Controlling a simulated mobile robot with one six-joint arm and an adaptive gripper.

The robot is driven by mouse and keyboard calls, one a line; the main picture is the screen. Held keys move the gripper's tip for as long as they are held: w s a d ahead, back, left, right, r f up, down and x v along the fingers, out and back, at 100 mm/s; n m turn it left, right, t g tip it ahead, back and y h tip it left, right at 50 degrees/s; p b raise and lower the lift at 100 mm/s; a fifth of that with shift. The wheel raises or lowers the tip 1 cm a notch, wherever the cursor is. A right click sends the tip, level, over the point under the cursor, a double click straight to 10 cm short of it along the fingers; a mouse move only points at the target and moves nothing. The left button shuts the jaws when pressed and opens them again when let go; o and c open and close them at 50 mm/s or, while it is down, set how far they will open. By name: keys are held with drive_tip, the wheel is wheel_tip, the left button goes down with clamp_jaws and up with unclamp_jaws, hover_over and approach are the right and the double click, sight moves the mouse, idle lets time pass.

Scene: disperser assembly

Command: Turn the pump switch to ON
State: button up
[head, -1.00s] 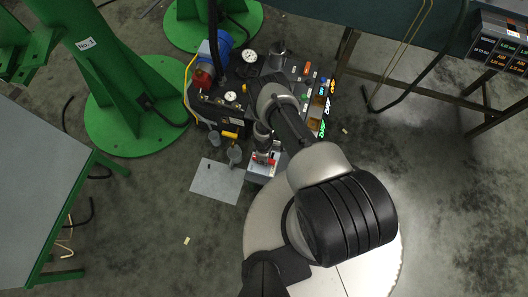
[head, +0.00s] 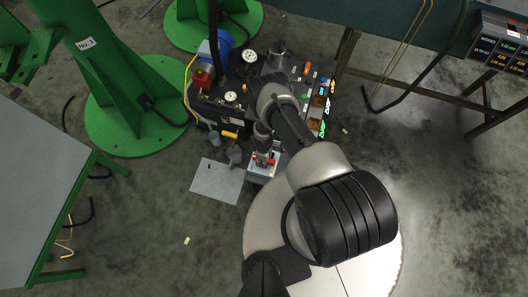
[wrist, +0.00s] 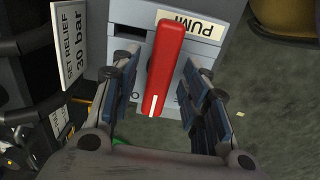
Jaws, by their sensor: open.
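The pump switch is a long red handle (wrist: 168,50) with a white line at its lower end. It sits on a grey plate (wrist: 128,15) under a label (wrist: 192,26) that reads "PUMP", partly cut off. In the wrist view the handle runs slightly slanted, from upper right to lower left. My gripper (wrist: 160,72) is open, with one finger on each side of the handle and a visible gap on both sides. The position letters on the plate are mostly hidden. In the head view my gripper (head: 264,158) is over the grey switch box (head: 261,172).
A "set relief 30 bar" label (wrist: 69,43) and black parts lie to the left in the wrist view. In the head view, the machine has gauges (head: 249,56), a blue motor (head: 215,48) and a lit panel (head: 323,105). A pale sheet (head: 216,181) lies at left.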

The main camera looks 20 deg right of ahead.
drive_tip(key=n, duration=0.9)
drive_tip(key=shift+n, duration=0.3)
drive_tip(key=n, duration=0.8)
wheel_tip(320, 180, up, 18)
drive_tip(key=p, duration=1.8)
drive_tip(key=w+d+r+m+t+h+b, duration=0.1)
drive_tip(key=w+d+r+m, duration=0.2)
drive_tip(key=w+r, duration=0.9)
drive_tip(key=shift+w+r+m+t+b, duration=0.3)
drive_tip(key=shift+w+r+b, duration=0.05)
drive_tip(key=shift+w+b, duration=0.1)
drive_tip(key=shift+d, duration=0.1)
